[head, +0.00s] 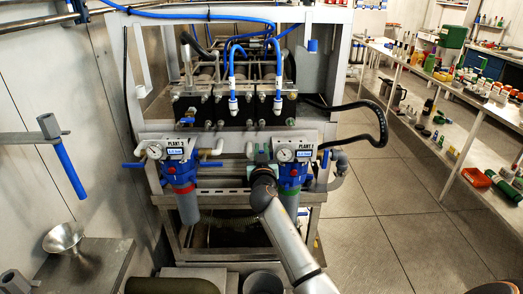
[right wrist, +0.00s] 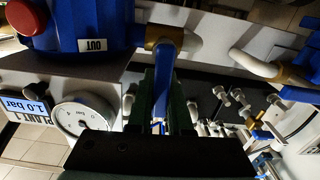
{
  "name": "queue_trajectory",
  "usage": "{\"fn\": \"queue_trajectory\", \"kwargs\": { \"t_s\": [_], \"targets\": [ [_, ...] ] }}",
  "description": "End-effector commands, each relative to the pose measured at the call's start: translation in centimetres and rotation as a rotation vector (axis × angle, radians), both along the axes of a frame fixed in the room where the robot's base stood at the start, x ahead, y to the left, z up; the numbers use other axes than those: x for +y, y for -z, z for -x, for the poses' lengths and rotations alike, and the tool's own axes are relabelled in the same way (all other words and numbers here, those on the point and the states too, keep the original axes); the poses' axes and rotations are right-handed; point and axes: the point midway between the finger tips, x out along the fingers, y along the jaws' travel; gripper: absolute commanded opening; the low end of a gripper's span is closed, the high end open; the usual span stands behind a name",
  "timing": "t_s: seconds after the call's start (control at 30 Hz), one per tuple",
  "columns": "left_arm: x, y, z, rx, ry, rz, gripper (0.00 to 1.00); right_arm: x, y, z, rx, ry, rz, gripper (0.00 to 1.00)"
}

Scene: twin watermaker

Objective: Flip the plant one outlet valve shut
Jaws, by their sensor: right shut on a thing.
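The plant one unit (head: 291,177) is a blue filter housing with a green ring, at the right of the frame in the head view. Its OUT label (right wrist: 93,45) shows in the right wrist view, beside a brass valve body (right wrist: 157,36). The outlet valve's blue lever (right wrist: 163,75) extends from the brass body across the pipe's line in that view. My right gripper (head: 262,157) is at the left side of plant one. Its dark fingers (right wrist: 165,100) are shut on the blue lever, hiding part of it. My left gripper is not seen.
The plant two unit (head: 180,172) hangs to the left, with its own blue handle (head: 132,165). Plant one's gauge (head: 284,155) is close beside my right gripper. A black hose (head: 378,112) loops out at the right. Tiled floor (head: 375,240) is clear at right.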

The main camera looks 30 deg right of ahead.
Motion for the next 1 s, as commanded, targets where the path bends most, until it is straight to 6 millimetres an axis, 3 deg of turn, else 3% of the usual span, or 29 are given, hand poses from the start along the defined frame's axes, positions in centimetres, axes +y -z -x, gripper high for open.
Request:
{"fn": "queue_trajectory", "kwargs": {
  "t_s": [0.17, 0.4, 0.67, 0.7, 0.77, 1.0],
  "targets": [
    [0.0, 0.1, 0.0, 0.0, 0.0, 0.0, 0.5, 0.0, 0.0, 0.0, -0.002, 0.0, -0.002, 0.0],
    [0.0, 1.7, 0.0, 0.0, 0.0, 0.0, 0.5, -0.3, 0.2, 0.1, -0.039, 0.001, -0.058, 0.0],
    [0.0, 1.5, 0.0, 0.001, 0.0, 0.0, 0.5, -0.3, -0.1, 0.2, -0.041, 0.001, -0.064, 0.0],
    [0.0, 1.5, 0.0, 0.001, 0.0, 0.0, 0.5, -0.3, -0.1, 0.2, -0.041, 0.001, -0.064, 0.21],
    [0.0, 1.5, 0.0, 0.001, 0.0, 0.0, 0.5, -0.3, -0.1, 0.2, -0.041, 0.001, -0.063, 0.28],
    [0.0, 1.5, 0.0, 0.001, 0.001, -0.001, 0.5, -0.3, -0.1, 0.2, -0.04, 0.0, -0.063, 0.3]
  ]
}}
